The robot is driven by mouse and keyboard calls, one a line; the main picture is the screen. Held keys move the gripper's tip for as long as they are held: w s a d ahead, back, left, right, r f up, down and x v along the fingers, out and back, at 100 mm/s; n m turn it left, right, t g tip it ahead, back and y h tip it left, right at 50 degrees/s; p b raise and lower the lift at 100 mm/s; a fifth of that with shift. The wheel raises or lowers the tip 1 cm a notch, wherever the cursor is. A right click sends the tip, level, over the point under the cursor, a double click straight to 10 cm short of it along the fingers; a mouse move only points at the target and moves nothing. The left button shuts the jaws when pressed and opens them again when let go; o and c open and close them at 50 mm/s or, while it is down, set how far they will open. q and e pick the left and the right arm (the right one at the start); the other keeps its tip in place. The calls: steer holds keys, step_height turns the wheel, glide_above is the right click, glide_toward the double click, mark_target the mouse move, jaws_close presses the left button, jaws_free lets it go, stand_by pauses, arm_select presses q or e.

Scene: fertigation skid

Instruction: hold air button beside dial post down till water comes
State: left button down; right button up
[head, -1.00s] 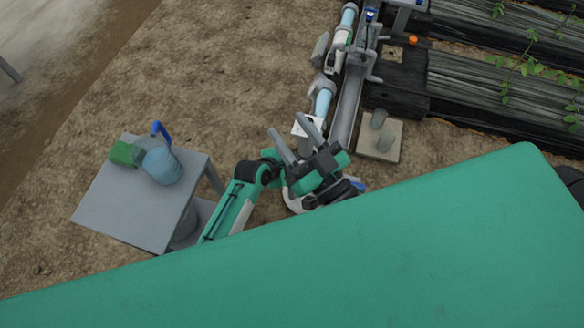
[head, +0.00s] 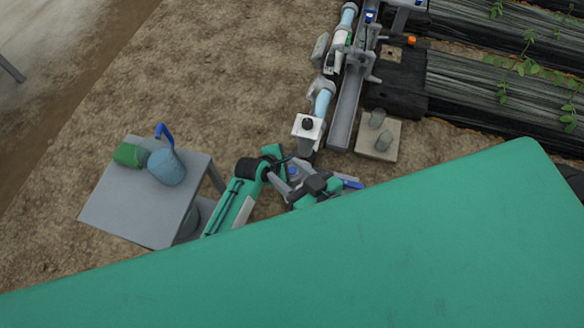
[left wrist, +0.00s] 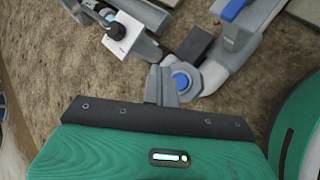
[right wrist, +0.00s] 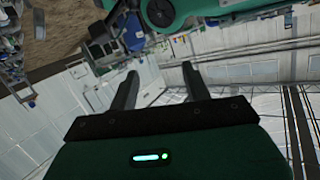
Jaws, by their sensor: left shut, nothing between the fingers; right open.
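The dial post's white box with a black knob (head: 307,126) stands at the near end of the pipe run; it also shows in the left wrist view (left wrist: 123,33). A round blue button (left wrist: 181,81) sits on a grey fitting beside it. My left gripper (left wrist: 163,82) is shut and empty, its tips right beside the button's left edge; I cannot tell whether they touch it. I see no water.
A grey table (head: 135,213) at the left holds a blue can (head: 167,168) and a green block (head: 130,154). A pale slab (head: 378,143) with grey stubs lies right of the pipes. My green body hides the foreground. Bare soil is free at upper left.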

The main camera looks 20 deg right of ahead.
steer(key=shift+s+a+f+g, duration=0.1)
steer(key=shift+s+f+g, duration=0.65)
steer(key=shift+f, duration=0.25)
